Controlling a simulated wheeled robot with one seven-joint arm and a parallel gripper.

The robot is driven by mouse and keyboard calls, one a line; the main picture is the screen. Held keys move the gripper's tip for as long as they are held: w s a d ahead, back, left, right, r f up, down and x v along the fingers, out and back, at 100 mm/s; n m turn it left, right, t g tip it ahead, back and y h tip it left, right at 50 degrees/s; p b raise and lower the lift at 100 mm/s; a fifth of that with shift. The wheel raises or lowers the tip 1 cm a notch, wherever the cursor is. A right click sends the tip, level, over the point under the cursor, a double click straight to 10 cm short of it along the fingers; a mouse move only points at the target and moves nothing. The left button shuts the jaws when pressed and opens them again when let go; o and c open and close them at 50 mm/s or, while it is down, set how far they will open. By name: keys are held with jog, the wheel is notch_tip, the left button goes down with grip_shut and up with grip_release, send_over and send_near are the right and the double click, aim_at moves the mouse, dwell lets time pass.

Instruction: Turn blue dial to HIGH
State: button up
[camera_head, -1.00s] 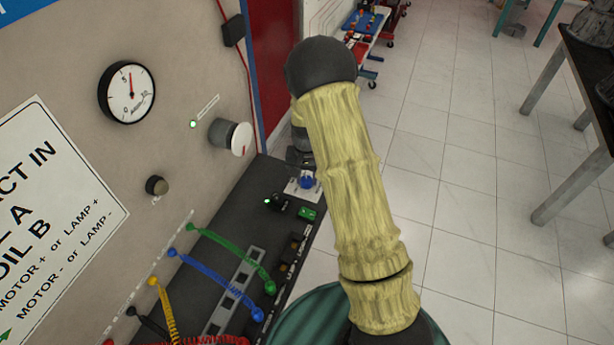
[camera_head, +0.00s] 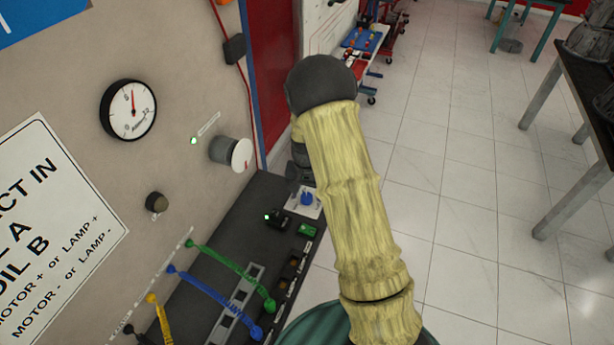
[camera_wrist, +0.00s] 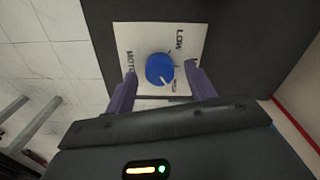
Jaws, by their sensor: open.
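The blue dial (camera_wrist: 160,69) sits on a white label plate (camera_wrist: 131,36) on the dark bench panel. In the wrist view its pale pointer mark is on the lower part of the knob, and the word LOW shows at the plate's upper right. Other lettering is partly hidden or too small to read. My gripper (camera_wrist: 160,84) is open, its two fingers on either side of the dial and slightly short of it; I cannot tell whether they touch. In the head view the dial (camera_head: 307,198) shows just left of my arm, and my gripper is mostly hidden behind the arm.
A grey wall panel left of the arm carries a gauge (camera_head: 128,110), a white-faced knob (camera_head: 241,154) and a small dark knob (camera_head: 157,202). Green, blue and yellow coiled cables (camera_head: 215,299) cross the bench. Open tiled floor lies to the right.

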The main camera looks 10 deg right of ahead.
aim_at(307, 196)
notch_tip(307, 196, up, 17)
jog(key=b, duration=0.2)
dwell(0.6)
jog(key=s+f+n+t, duration=0.2)
jog(key=s+n, duration=0.2)
jog(key=s, duration=1.6)
jog(key=shift+s+f+t, duration=0.25)
jog(key=shift+s+t, duration=0.05)
jog(key=shift+s, duration=0.05)
